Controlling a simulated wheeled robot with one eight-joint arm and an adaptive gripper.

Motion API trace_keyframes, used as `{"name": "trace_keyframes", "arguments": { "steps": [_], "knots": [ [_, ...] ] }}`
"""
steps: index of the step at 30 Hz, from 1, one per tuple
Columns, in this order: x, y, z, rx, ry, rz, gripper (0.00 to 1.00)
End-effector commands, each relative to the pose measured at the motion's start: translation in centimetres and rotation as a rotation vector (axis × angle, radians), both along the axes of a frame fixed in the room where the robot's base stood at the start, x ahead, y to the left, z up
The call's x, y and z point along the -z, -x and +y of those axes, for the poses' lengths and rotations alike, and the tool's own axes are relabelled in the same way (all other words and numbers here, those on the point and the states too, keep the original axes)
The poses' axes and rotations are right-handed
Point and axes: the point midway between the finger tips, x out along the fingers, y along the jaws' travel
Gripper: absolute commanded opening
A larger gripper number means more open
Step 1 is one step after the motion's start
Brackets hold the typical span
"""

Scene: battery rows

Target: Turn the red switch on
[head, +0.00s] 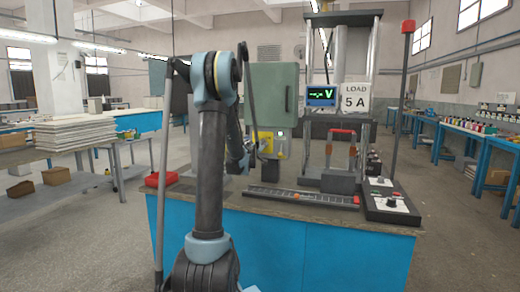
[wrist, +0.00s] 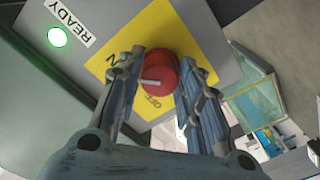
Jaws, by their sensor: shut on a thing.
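The red switch (wrist: 158,68) is a round knob on a yellow plate (wrist: 158,22), seen in the wrist view. A pale mark on the knob points left in that view. The OFF label (wrist: 155,103) is below the knob, and the ON label is partly hidden by a finger. My gripper (wrist: 162,66) has one finger on each side of the knob and is shut on it. In the head view the yellow plate (head: 265,139) is on the far side of the bench, and my gripper and arm hide the knob.
A green light (wrist: 57,37) glows beside a READY label. A green cabinet (head: 275,97) hangs above the switch. The bench (head: 330,218) also carries a grey block with a red handle (head: 342,175), a strip (head: 300,197) and a control box (head: 392,203) at right.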

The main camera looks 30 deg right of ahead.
Motion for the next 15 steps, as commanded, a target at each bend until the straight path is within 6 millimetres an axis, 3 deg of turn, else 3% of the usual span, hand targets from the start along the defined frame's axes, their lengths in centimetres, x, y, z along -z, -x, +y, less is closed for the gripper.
{"name": "trace_keyframes", "arguments": {
  "steps": [15],
  "knots": [
    [0.18,-0.14,0.32,-0.006,-0.071,-0.081,0.10]
  ]
}}
